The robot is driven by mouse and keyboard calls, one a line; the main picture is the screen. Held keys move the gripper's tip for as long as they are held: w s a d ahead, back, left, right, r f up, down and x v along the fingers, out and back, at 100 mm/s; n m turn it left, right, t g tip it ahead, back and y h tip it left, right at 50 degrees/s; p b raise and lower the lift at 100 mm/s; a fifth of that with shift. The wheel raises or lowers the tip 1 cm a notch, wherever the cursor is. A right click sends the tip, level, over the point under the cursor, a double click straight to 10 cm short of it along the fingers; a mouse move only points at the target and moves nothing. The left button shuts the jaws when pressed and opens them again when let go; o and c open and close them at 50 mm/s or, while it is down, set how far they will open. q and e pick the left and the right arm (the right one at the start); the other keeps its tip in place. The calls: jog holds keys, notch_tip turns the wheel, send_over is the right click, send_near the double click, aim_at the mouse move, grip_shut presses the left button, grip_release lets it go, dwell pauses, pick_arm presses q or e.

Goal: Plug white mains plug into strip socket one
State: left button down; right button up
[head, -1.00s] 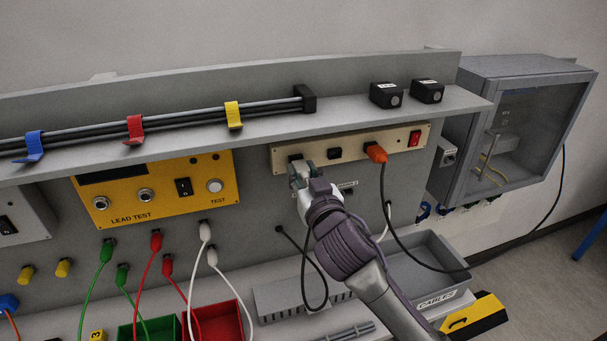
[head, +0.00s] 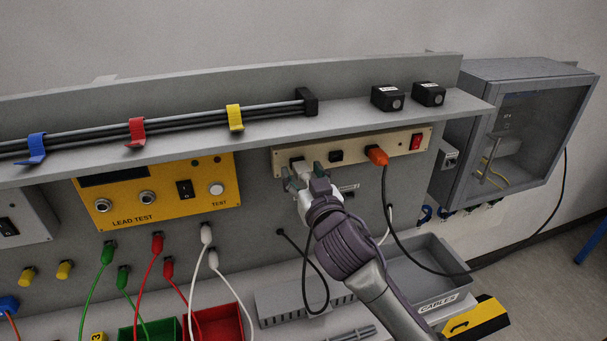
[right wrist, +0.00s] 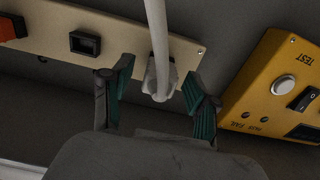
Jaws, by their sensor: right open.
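The beige socket strip (head: 355,150) is on the panel under the shelf, and its end shows in the right wrist view (right wrist: 125,36). The white mains plug (right wrist: 158,78) sits against the end socket position of the strip, its white cable (right wrist: 157,25) running past it. I cannot tell how deep it is seated. My right gripper (head: 303,175) is open in front of that end. In the right wrist view its green-padded fingers (right wrist: 160,78) stand either side of the plug, with gaps. The plug is largely hidden in the head view. My left gripper is not in view.
An orange plug (head: 377,155) with a black cable sits in the strip, past an empty black socket (head: 335,155). A red switch (head: 416,139) is at the far end. The yellow lead tester (head: 155,200) is close on the left; the shelf (head: 270,128) overhangs above.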

jog(key=v, duration=1.2)
jog(key=s+d+f+m+g+h, duration=0.1)
jog(key=s+d+f+g+h, duration=0.25)
jog(key=f, duration=0.55)
jog(key=s+d+f+m+g+h, duration=0.1)
jog(key=s+d+f+g, duration=0.2)
jog(key=s+d+f, duration=0.35)
jog(key=s+d+f+g, duration=0.4)
jog(key=s+f, duration=0.3)
jog(key=s, duration=0.1)
jog(key=s+d+f+g, duration=0.4)
jog(key=s+f, duration=0.2)
jog(key=s, duration=0.2)
notch_tip(320, 180, down, 27)
jog(key=b, duration=0.4)
jog(key=s+d+f+g+b, duration=0.1)
jog(key=s+f+b, duration=0.1)
jog(key=s+f, duration=0.6)
jog(key=s+d+f+h+b, duration=0.1)
jog(key=s+f+b, duration=0.1)
jog(key=s+f, duration=0.7)
notch_tip(320, 180, down, 6)
jog(key=shift+s+f+n+g, duration=0.1)
jog(key=shift+s+n+g, duration=0.2)
jog(key=shift+n+g, duration=0.1)
